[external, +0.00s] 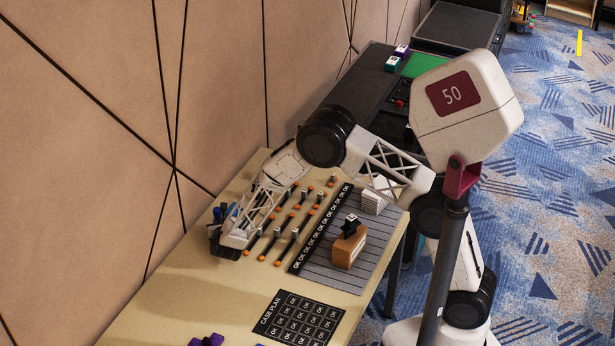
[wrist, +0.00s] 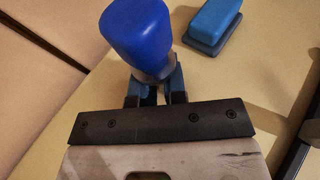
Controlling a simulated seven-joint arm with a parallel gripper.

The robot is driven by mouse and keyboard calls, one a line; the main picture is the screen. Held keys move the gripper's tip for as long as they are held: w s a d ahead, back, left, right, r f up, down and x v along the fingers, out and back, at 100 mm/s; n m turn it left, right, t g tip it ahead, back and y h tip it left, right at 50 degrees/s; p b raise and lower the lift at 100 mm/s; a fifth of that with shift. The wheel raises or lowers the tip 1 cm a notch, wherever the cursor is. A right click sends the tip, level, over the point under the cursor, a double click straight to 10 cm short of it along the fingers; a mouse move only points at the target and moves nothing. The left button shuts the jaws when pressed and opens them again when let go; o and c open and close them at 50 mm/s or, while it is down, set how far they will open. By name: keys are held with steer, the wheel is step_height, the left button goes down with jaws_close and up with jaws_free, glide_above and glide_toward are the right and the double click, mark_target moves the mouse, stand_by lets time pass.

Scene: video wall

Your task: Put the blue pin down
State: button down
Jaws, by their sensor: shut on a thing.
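The blue pin (wrist: 137,35) has a rounded, bulging blue body and a grey collar at its lower end. In the wrist view my gripper (wrist: 156,88) is shut on it at the collar. The pin leans up and left in that picture, and I cannot tell whether it touches the table. In the external view my gripper (external: 222,213) is low over the far left part of the table, with small blue parts showing there. The pin is not clearly distinguishable in that view.
A blue block on a darker base (wrist: 213,27) stands on the table beside the pin. Rows of black bars with orange ends (external: 285,240) lie right of my gripper. A grey slatted mat (external: 335,277), a brown box (external: 348,248) and a black card (external: 300,320) lie further right and nearer.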

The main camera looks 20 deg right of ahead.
steer(key=shift+f, duration=0.1)
steer(key=c, duration=1.2)
jaws_free()
steer(key=shift+o, duration=0.2)
steer(key=shift+v, duration=6.05)
steer(key=shift+w, duration=0.1)
